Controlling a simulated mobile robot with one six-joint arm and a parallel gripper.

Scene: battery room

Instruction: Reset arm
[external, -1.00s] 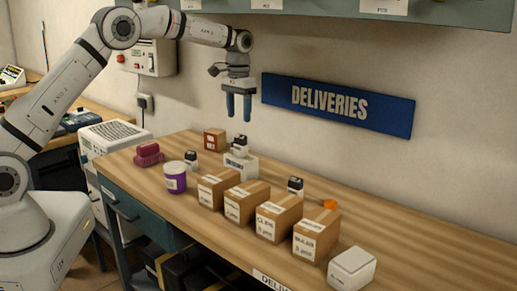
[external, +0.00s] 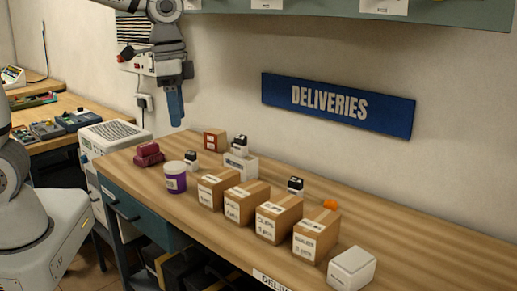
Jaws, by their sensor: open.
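My gripper (external: 176,108) hangs in the air above the back left part of the deliveries bench (external: 415,240), with its blue fingers pointing down. It is seen side-on, so the fingers overlap and the gap between them is hidden. It holds nothing that I can see and touches nothing. Much of my arm is out of the picture at the top left.
A row of cardboard boxes (external: 279,217), a white box (external: 352,268), a purple tub (external: 175,177), dark red blocks (external: 149,154) and several black stamps stand on the bench.

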